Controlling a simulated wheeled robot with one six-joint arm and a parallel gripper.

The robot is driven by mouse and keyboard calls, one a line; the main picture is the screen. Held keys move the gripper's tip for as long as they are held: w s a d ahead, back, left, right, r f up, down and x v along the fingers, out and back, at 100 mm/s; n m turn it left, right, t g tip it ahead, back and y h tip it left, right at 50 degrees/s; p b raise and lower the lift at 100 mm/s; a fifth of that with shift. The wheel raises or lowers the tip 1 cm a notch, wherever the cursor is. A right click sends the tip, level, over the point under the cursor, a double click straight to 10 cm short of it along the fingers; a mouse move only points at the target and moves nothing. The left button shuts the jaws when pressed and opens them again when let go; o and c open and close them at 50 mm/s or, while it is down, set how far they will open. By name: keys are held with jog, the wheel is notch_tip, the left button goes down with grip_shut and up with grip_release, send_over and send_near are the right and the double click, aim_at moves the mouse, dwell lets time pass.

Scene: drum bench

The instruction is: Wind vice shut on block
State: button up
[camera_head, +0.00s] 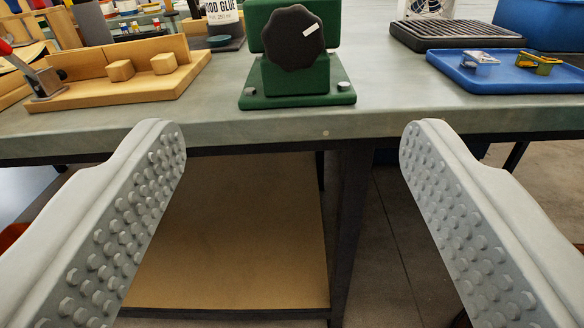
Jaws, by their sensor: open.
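The green vice (297,80) stands on the bench, bolted down through its base plate, at the top middle of the view. Its black lobed knob (292,40) faces me and carries a white mark near its upper right. My gripper (292,150) is open and empty, its two studded fingers wide apart in front of the bench edge, nearer to me than the vice and lower in the picture. The fingers touch nothing that I can see. The vice's jaws and any block between them are hidden behind the knob and the top of the frame.
The bench top (390,105) has a front edge between my fingers and the vice. A wooden tray (130,92) with two small blocks lies left. A blue tray (500,82) with metal parts and a black ribbed mat (455,36) lie right. A shelf (230,240) shows below.

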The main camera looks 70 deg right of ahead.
jog(key=shift+s+a, duration=0.15)
jog(key=shift+a, duration=0.3)
jog(key=m, duration=3.6)
send_near(294, 39)
jog(key=x, duration=0.9)
